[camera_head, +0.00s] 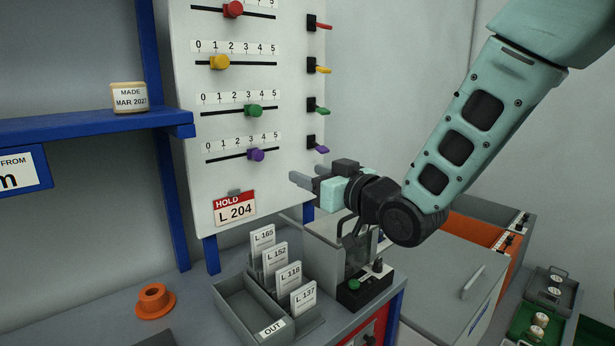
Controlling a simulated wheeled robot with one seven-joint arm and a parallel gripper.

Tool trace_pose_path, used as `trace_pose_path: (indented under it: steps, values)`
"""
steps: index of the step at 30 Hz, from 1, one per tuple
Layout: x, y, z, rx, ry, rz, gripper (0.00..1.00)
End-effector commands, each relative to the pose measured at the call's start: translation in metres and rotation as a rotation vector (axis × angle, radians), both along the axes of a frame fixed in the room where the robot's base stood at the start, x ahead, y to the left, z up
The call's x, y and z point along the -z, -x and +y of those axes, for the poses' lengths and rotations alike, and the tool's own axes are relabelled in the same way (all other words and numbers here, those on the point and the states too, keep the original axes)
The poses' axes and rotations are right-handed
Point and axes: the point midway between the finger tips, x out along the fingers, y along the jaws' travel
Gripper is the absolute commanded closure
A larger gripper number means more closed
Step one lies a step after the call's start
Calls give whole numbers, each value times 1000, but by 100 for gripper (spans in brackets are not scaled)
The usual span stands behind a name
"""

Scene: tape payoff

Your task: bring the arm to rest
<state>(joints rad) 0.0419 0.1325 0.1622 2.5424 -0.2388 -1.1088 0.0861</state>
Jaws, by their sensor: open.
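My gripper (305,181) is at the end of my pale green arm, which reaches in from the upper right. Its two grey fingers point left, toward the white slider panel (290,95), and are apart with nothing seen between them. The gripper is in front of the panel's lower right side, below the purple switch (321,149). From this angle I cannot tell how far the fingertips are from the panel. My wrist hides part of what is behind it.
Below stand a grey OUT tray (232,306), several labelled cards (303,298) and a black box with a green button (352,284). A red HOLD tag (234,208) hangs on the panel. A blue shelf (80,125) is at left. An orange spool (155,301) sits on the bench.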

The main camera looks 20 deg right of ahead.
Motion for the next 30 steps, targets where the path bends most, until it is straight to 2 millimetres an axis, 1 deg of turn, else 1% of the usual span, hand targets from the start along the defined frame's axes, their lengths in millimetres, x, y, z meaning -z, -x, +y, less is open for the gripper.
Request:
trace_pose_path:
  steps: [5, 8, 11, 14, 15, 17, 18, 20, 22, 23, 24, 26, 27, 30]
  values:
    - [0, 0, 0, 0, 0, 0, 52]
    - [7, 2, 7, -8, 14, 41, 52]
    - [25, 10, 24, -26, 53, 149, 52]
    - [52, 29, 47, -55, 118, 315, 52]
    - [64, 40, 56, -69, 149, 388, 52]
    - [81, 59, 67, -90, 198, 498, 52]
    - [92, 73, 74, -105, 231, 570, 52]
    - [107, 96, 82, -128, 285, 678, 52]
    - [121, 127, 90, -158, 350, 804, 52]
    - [127, 141, 92, -170, 379, 856, 52]
    - [133, 161, 95, -188, 421, 925, 52]
    - [140, 190, 97, -214, 482, 1025, 52]
    - [144, 208, 97, -230, 520, 1087, 52]
    - [148, 249, 94, -262, 606, 1217, 52]
